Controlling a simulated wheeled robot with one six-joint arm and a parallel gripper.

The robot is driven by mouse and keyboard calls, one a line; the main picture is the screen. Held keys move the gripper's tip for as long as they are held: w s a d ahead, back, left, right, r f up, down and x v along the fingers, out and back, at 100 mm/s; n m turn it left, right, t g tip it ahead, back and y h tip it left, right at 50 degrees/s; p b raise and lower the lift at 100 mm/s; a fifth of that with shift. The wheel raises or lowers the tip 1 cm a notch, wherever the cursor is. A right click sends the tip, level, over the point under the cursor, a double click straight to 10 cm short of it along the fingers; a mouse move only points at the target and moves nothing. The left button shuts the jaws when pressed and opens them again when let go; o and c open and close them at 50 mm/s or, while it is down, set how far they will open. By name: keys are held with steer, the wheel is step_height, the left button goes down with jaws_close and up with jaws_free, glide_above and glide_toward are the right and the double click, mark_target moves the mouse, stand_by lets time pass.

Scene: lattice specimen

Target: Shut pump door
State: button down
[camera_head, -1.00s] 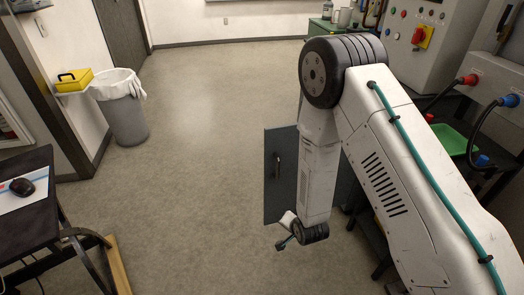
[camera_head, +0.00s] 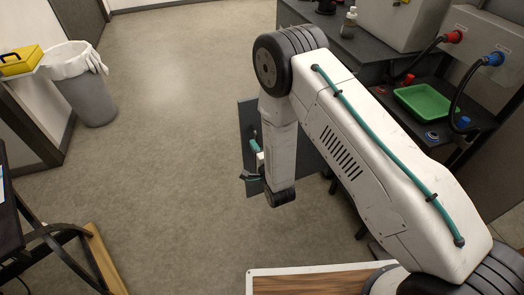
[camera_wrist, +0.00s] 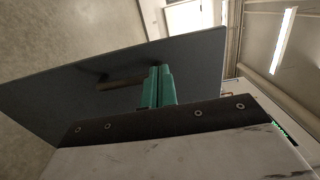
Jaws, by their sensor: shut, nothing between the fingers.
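The pump door (camera_head: 245,125) is a flat dark blue-grey panel standing open, out from the bench, partly hidden behind my arm in the head view. In the wrist view the door (camera_wrist: 60,95) fills much of the left and middle, with its dark bar handle (camera_wrist: 115,84) on the near face. My gripper (camera_wrist: 157,86) has teal fingers, shut and empty. They appear beside the handle's end, in front of the door; I cannot tell whether they touch. In the head view my gripper (camera_head: 254,147) is small and beside the door's handle side.
A dark bench (camera_head: 350,42) stands at upper right, with a green tray (camera_head: 424,101) and red and blue cable plugs. A grey bin (camera_head: 85,92) is at upper left and a dark desk frame at lower left. The floor between is clear.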

mark_target(244, 127)
steer(key=x, duration=0.8)
steer(key=shift+w, duration=0.25)
